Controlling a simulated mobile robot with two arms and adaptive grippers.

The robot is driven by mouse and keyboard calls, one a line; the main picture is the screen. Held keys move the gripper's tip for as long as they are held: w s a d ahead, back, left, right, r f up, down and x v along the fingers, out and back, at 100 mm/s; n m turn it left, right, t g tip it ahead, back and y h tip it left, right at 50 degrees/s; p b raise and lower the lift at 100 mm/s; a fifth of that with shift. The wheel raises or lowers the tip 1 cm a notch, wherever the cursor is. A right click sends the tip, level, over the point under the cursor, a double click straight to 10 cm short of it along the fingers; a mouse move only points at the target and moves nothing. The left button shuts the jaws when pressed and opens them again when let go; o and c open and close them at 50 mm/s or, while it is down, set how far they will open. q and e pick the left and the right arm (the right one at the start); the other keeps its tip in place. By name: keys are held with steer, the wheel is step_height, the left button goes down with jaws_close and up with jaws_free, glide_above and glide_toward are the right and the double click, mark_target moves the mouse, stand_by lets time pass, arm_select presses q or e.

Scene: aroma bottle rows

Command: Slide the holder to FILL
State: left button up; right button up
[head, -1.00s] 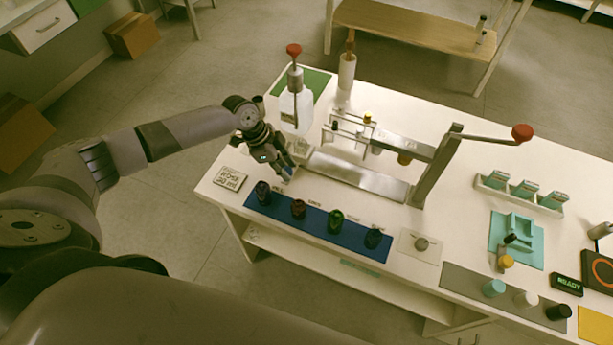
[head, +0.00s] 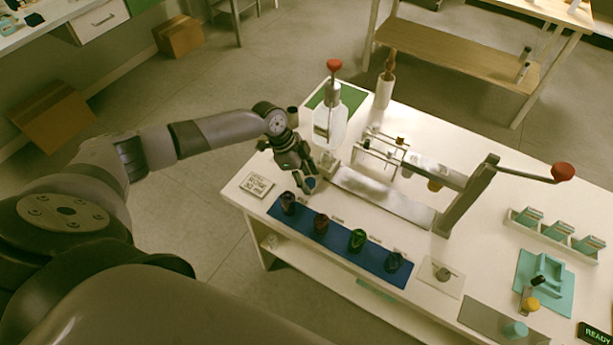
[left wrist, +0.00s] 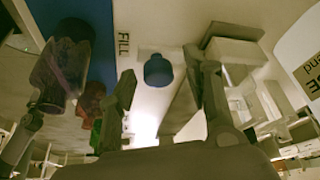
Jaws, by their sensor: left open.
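My left gripper (head: 306,178) hangs low over the left end of the bench, pointing down. Its two fingers are apart in the left wrist view (left wrist: 165,92). A round blue piece (left wrist: 158,70) shows in the gap between them, beside the printed word FILL (left wrist: 124,44); I cannot tell whether either finger touches it. A pale block (left wrist: 234,52) shows by the right finger, and in the head view a small pale block (head: 330,161) stands at the left end of the metal track (head: 385,198). I cannot tell which piece is the holder. My right gripper is out of view.
A blue mat (head: 338,240) with several dark bottles lies in front of the gripper. A clear red-topped dispenser (head: 330,125) stands behind it. A lever press (head: 465,200) with a red knob stands right of the track. A white card (head: 257,185) lies to the left.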

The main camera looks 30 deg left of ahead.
arm_select(q)
steer(key=v, duration=1.2)
steer(key=shift+s+f, duration=0.1)
